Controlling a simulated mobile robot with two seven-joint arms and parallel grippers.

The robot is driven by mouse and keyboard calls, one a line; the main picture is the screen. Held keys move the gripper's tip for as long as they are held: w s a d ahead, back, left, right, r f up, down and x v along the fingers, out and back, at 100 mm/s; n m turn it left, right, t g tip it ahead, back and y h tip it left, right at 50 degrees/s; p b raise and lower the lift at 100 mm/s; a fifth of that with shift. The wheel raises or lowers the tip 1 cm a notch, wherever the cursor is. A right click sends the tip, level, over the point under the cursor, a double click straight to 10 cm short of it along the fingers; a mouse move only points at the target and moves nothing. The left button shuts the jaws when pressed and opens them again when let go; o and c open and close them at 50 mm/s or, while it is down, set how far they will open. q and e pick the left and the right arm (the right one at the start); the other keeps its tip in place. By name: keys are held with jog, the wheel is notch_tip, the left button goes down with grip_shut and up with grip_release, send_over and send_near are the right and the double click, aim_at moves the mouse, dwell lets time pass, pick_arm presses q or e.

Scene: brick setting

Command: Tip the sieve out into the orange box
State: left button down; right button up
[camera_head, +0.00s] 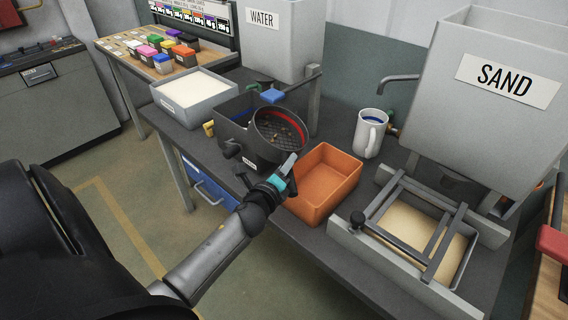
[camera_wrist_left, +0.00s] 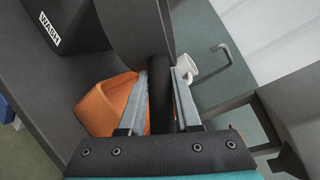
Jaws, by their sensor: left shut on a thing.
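The sieve (camera_head: 280,128) is a round dark pan with a red band inside and small brown bits on its mesh. It is tilted, its open side facing the head camera, at the right end of the dark wash box (camera_head: 232,130). My left gripper (camera_head: 288,166) is shut on the sieve's black handle, which stands between the fingers in the left wrist view (camera_wrist_left: 161,95). The orange box (camera_head: 325,180) stands on the table just right of the gripper and looks empty. It also shows in the left wrist view (camera_wrist_left: 97,108), partly hidden by the fingers.
A white mug (camera_head: 369,135) stands behind the orange box. The sand hopper (camera_head: 490,110) and a framed sand tray (camera_head: 410,228) are at right. A grey tub of white material (camera_head: 193,95) and the water tank (camera_head: 285,40) are behind. Little table is free.

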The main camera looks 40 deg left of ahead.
pick_arm(q)
jog(key=shift+w+d+f+m, duration=0.1)
jog(key=shift+d+m, duration=0.15)
jog(key=shift+m, duration=0.05)
jog(key=shift+w+d+f+m+b, duration=0.15)
jog(key=shift+d+f+m+b, duration=0.2)
jog(key=shift+f+b, duration=0.35)
jog(key=shift+w+d+f+m+b, duration=0.15)
jog(key=shift+d+f+m+b, duration=0.2)
jog(key=shift+f+b, duration=0.3)
jog(key=d+r+m+p, duration=0.1)
jog(key=m, duration=0.1)
jog(key=d+r+m+y+p, duration=0.1)
jog(key=m+p, duration=0.1)
jog(key=w+d+m+y+p, duration=0.1)
jog(key=shift+w+d+r+m+g+p, duration=0.1)
jog(key=shift+d+r+m+g+p, duration=0.1)
jog(key=shift+r+m+g+p, duration=0.2)
dwell(1.9)
